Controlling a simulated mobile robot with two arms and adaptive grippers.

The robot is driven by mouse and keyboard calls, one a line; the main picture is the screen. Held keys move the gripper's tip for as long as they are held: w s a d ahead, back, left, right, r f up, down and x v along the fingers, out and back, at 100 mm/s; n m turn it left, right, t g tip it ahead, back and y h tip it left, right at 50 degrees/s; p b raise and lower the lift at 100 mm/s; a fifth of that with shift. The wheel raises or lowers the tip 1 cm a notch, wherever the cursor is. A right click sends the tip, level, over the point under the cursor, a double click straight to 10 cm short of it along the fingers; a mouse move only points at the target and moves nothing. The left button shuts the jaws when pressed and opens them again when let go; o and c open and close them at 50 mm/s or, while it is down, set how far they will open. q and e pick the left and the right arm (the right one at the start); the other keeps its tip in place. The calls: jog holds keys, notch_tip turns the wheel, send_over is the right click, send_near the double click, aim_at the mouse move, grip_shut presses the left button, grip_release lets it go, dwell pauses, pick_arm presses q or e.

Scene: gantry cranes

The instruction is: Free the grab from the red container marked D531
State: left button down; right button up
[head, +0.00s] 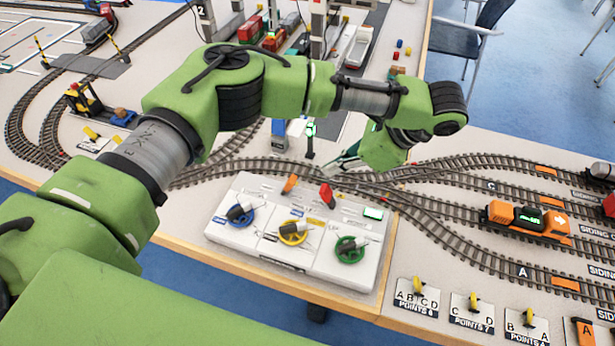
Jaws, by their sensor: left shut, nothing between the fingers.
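Two small red containers, one at the back (250,28) and one nearer the crane legs (272,41), stand at the top of the head view. Any marking on them is too small to read, so I cannot tell which is D531. I cannot make out the grab among the crane legs. A white control box (228,227) in front has blue (238,214), yellow (293,232) and green (349,249) handwheels, an orange lever (290,184) and a red lever (326,195). My left gripper (338,167) is shut and empty, above the tracks just behind the box. My right gripper is out of view.
My left arm crosses the table and hides part of the tracks. An orange locomotive (527,221) stands on the sidings at the right. Yellow point levers (418,287) line the front edge. A yellow forklift (86,103) stands at the left. A chair (468,35) is beyond the table.

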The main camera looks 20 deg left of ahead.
aim_at(288, 186)
pick_arm(q)
jog(key=x, duration=1)
jog(key=shift+w+f, duration=0.15)
jog(key=shift+w, duration=0.05)
